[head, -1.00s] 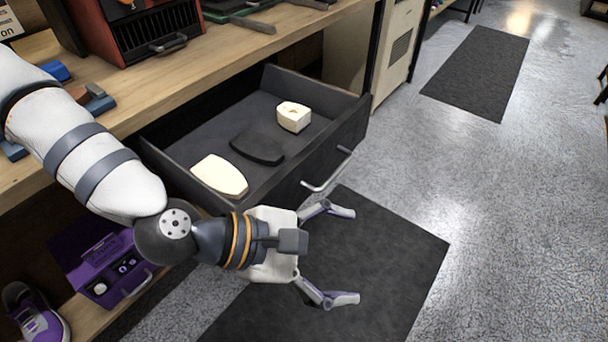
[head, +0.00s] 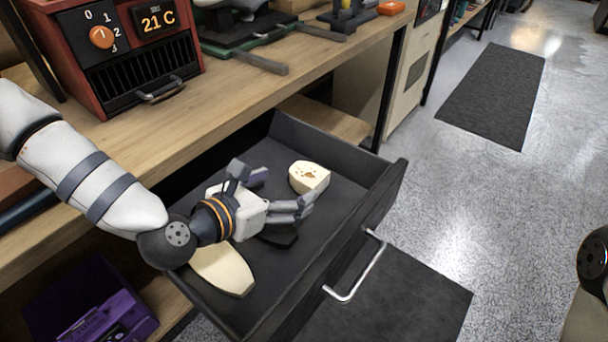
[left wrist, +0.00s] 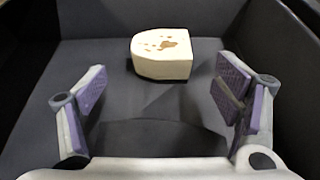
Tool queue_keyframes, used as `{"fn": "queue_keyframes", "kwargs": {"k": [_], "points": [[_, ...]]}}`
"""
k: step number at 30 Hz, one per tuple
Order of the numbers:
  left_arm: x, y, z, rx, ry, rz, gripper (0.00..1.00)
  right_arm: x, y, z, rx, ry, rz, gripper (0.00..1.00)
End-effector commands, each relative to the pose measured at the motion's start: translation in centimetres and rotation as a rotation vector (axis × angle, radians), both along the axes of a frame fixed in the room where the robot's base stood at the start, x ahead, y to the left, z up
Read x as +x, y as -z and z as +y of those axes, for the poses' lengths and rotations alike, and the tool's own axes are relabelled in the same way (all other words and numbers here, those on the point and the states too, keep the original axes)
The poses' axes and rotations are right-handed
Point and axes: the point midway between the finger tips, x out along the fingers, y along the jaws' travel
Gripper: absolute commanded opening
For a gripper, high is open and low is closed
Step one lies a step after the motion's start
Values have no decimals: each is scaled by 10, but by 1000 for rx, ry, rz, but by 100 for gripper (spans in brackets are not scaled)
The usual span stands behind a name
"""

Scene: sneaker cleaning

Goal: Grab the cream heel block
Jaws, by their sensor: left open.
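The cream heel block (head: 309,178) is a short, thick cream piece with brown marks on top, lying in the open dark drawer (head: 330,225) toward its far right. It also shows in the left wrist view (left wrist: 162,58), ahead of the fingers and roughly centred between them. My left gripper (head: 282,192) is open and empty, low inside the drawer, just left of the block and apart from it. In the left wrist view the fingers (left wrist: 162,100) are spread wide with purple pads facing each other. My right gripper does not show.
A flat, longer cream piece (head: 222,268) lies at the drawer's near left. A dark sole-shaped piece (head: 280,238) lies partly hidden under my gripper. The drawer walls surround the gripper. The wooden workbench (head: 240,85) with a red heater box (head: 115,50) stands behind.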

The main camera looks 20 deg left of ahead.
Motion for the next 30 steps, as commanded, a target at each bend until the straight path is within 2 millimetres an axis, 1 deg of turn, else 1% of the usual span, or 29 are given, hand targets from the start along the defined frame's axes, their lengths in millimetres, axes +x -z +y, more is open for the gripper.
{"fn": "queue_keyframes", "kwargs": {"k": [1,5,9,12,15,20,23,24,26,27,30], "points": [[7,6,-3,4,2,1,83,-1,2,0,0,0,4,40],[21,10,-8,3,1,0,83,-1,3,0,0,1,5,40],[45,19,-19,3,4,-2,83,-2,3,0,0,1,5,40],[59,26,-23,2,2,-1,83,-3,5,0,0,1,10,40],[64,28,-25,1,2,0,83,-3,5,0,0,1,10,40],[64,27,-25,1,0,-1,83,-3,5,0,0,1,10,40],[64,27,-25,1,0,-1,63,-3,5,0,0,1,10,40],[64,27,-25,1,0,-1,54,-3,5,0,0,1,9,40],[64,27,-25,1,0,0,40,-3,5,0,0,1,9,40],[64,27,-25,1,0,0,31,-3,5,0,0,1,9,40],[64,27,-24,1,0,-1,30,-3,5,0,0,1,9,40]]}}
